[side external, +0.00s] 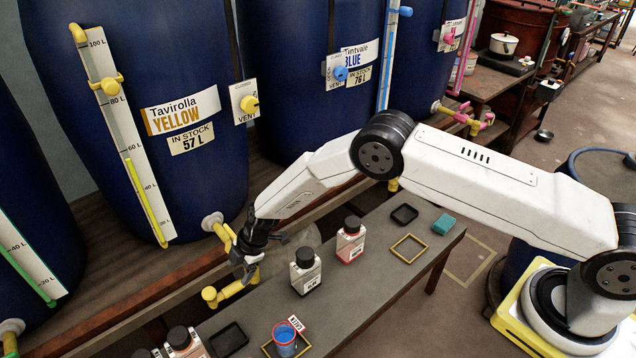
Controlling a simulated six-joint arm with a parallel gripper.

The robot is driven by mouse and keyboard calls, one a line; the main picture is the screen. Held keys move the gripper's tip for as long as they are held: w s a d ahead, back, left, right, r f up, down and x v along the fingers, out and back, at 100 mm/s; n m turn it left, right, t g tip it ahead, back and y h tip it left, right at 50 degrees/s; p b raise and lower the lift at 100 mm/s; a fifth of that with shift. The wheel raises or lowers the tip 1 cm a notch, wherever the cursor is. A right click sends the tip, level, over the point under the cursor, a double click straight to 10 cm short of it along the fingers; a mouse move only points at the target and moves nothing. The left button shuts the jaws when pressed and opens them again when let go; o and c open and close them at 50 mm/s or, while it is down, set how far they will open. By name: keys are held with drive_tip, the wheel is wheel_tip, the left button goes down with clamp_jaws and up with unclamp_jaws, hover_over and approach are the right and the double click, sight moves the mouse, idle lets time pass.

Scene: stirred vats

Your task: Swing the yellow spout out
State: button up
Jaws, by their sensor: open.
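The yellow spout (232,290) is at the foot of the blue vat labelled Tavirolla YELLOW (150,60). Its yellow pipe leaves a pale fitting low on the vat wall, and a lower length with a rounded knob shows at the lower left of my gripper. My gripper (249,268) is right at the spout, and its dark body hides the middle of the yellow pipework. The jaws are open. I cannot tell whether a finger touches the spout.
A grey bench (350,290) in front holds a dark-capped bottle (305,272), a red-labelled bottle (350,241), a blue cup (285,340), a black tray (228,340), a yellow frame (409,248) and a teal sponge (444,224). A yellow vent knob (249,104) sits higher up.

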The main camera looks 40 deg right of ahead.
sight(232, 286)
drive_tip(key=shift+x, duration=3.7)
clamp_jaws()
drive_tip(key=shift+d, duration=0.1)
